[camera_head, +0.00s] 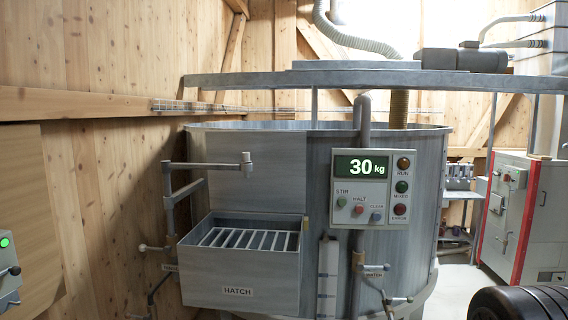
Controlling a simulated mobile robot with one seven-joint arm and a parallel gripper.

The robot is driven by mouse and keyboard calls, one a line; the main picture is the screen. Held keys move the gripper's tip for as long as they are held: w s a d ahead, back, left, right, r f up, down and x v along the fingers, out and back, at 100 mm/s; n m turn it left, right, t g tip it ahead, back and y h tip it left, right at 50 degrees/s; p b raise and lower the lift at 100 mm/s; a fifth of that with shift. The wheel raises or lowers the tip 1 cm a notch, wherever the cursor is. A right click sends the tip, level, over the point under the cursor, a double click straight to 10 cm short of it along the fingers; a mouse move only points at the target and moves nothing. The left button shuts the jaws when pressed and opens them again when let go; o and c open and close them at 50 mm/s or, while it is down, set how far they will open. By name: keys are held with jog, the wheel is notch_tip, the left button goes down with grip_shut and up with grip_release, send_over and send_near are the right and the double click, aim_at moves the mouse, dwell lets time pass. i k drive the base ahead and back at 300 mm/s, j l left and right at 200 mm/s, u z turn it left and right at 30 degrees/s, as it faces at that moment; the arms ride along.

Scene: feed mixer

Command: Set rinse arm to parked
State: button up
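A grey metal pipe arm (205,165), which looks like the rinse arm, stands at the left of the mixer tub. Its horizontal bar points right, in front of the tub wall and above the hatch tray, and ends in a short upright nozzle (247,165). A lower bent pipe (186,192) joins it to a post at the tray's left. The hatch tray (238,279) has a slatted grate on top and a label reading HATCH. No parked mark is readable. My gripper cannot be made out in this view.
The tub (318,190) carries a control panel (360,188) reading 30 kg, with STIR, HALT and other buttons. Small valve handles (372,268) sit below it. A green-lit box (8,270) stands far left. A red-edged cabinet (505,215) stands right, with floor between.

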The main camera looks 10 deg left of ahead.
aim_at(166, 167)
jog(key=i+j, duration=0.25)
jog(key=j, duration=0.15)
jog(key=i+j+z, duration=0.15)
jog(key=j, duration=0.3)
jog(key=i+j, duration=0.3)
jog(key=i+j+z, duration=0.15)
jog(key=j, duration=0.4)
jog(key=i+j, duration=0.2)
jog(key=j, duration=0.25)
jog(key=i+j+z, duration=0.15)
jog(key=j, duration=0.3)
jog(key=i+j, duration=0.2)
jog(key=j, duration=0.3)
jog(key=i+j+z, duration=0.15)
jog(key=j, duration=0.35)
